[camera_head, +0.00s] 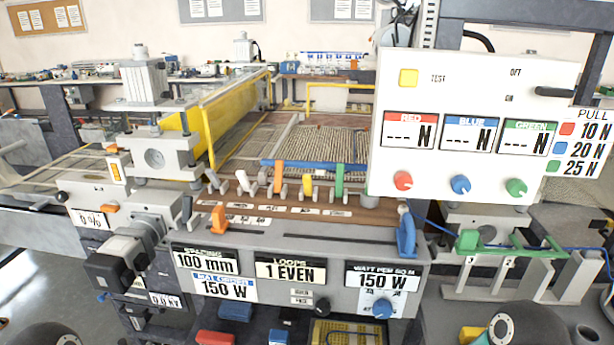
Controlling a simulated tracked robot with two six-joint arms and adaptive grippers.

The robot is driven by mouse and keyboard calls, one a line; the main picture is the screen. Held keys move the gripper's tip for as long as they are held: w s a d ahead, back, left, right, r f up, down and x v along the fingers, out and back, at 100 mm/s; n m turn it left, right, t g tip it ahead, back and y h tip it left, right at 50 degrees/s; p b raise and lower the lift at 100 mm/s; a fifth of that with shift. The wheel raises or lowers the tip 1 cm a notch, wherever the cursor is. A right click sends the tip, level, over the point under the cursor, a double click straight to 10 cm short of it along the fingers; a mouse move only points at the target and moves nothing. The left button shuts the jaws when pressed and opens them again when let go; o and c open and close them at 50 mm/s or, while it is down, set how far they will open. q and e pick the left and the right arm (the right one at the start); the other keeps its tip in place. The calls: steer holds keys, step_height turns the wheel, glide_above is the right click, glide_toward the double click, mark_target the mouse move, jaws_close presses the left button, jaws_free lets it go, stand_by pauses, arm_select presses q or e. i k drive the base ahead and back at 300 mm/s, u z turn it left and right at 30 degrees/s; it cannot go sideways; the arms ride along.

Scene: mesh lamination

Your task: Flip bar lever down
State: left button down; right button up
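No part is labelled as the bar lever, so I cannot tell which one it is. A blue bar (315,165) lies across the mesh at the middle of the machine. Neither gripper shows; only dark rounded parts, probably my arms, show at the bottom corners.
A white panel (470,165) with red, blue and green knobs and a black handle (553,92) rises at right. A grey press unit (160,155) and a motor (115,258) stand at left. A green bar (520,250) lies on a rack at right.

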mark_target(306, 179)
steer(key=u, duration=1.75)
steer(key=i, duration=0.1)
steer(key=z, duration=3.15)
steer(key=k, duration=1.3)
steer(key=u, duration=1.45)
steer(key=i, duration=1)
steer(key=u, duration=0.05)
